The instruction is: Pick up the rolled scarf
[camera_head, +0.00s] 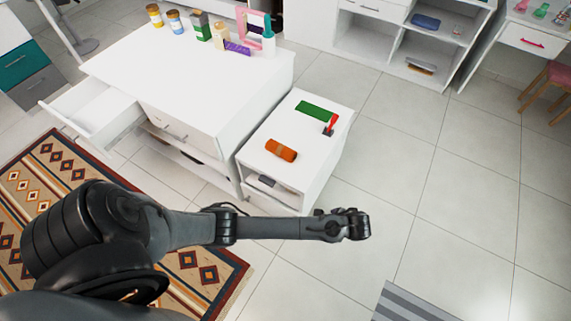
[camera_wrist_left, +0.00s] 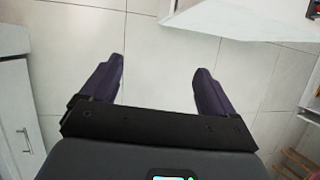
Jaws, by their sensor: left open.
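An orange-brown rolled bundle, which looks like the rolled scarf (camera_head: 281,150), lies on top of the small white cabinet in the head view. My left arm comes in from the left, and my left gripper (camera_head: 357,224) is over the floor, to the right of and nearer than that cabinet. In the left wrist view my left gripper (camera_wrist_left: 159,70) is open, with only floor tiles between its two dark fingers. I cannot make out the scarf in the wrist view. My right gripper is not in view.
The small white cabinet (camera_head: 316,148) also holds a flat green item (camera_head: 316,111) and a red-and-black item (camera_head: 330,124). A larger white dresser (camera_head: 180,75) with an open drawer (camera_head: 95,112) stands to its left, with bottles and boxes on top.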

